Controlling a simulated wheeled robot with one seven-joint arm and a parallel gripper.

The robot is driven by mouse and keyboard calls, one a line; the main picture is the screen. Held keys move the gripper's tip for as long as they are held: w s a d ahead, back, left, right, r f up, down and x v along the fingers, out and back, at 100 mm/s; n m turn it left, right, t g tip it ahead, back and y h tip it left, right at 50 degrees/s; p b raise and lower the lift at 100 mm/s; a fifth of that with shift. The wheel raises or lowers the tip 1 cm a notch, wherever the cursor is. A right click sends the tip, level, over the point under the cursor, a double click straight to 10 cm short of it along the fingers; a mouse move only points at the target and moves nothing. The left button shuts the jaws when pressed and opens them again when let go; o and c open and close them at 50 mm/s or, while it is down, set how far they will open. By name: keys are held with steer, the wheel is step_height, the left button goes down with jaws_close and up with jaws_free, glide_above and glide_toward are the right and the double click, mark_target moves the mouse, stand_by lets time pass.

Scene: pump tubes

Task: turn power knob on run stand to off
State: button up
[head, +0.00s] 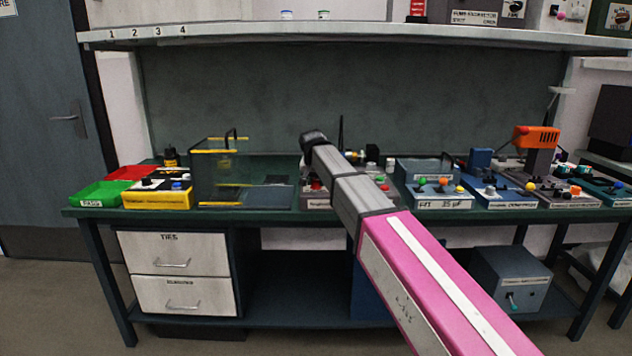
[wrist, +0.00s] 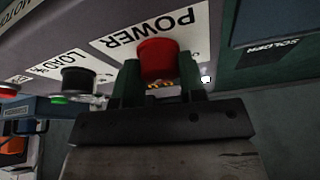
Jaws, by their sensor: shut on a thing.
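The red power knob (wrist: 157,58) sits on the grey front panel (wrist: 120,20) of a stand, beside a white label reading POWER, which appears upside down in the wrist view. My gripper (wrist: 160,80) has one dark finger on each side of the knob and is shut on it. The knob's pointer mark is not visible, so its setting cannot be read. A black knob (wrist: 77,80) labelled LOAD sits to the left on the same panel. In the head view my arm reaches over the bench and hides the gripper and the power knob.
The green bench (head: 270,217) holds a clear-walled box (head: 222,180), a yellow-fronted box (head: 157,199) and red and green trays at left. Several control boxes and an orange device (head: 535,136) stand at right. A shelf (head: 350,37) runs above.

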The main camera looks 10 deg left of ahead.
steer(key=shift+n, duration=0.4)
steer(key=n+y, duration=0.1)
steer(key=n, duration=0.2)
steer(key=shift+n+y, duration=0.4)
steer(key=n, duration=0.2)
steer(key=n+g+y, duration=0.1)
steer(key=n, duration=0.1)
steer(key=shift+w+d+n+g, duration=0.1)
steer(key=shift+n+g, duration=0.2)
steer(key=n+g+y, duration=0.1)
steer(key=n, duration=0.3)
steer(key=shift+n+g+y, duration=0.3)
steer(key=shift+n+g, duration=0.8)
steer(key=shift+n, duration=1.3)
steer(key=o, duration=0.9)
steer(key=v, duration=1)
steer(key=shift+d+r, duration=0.15)
steer(key=shift+r, duration=0.25)
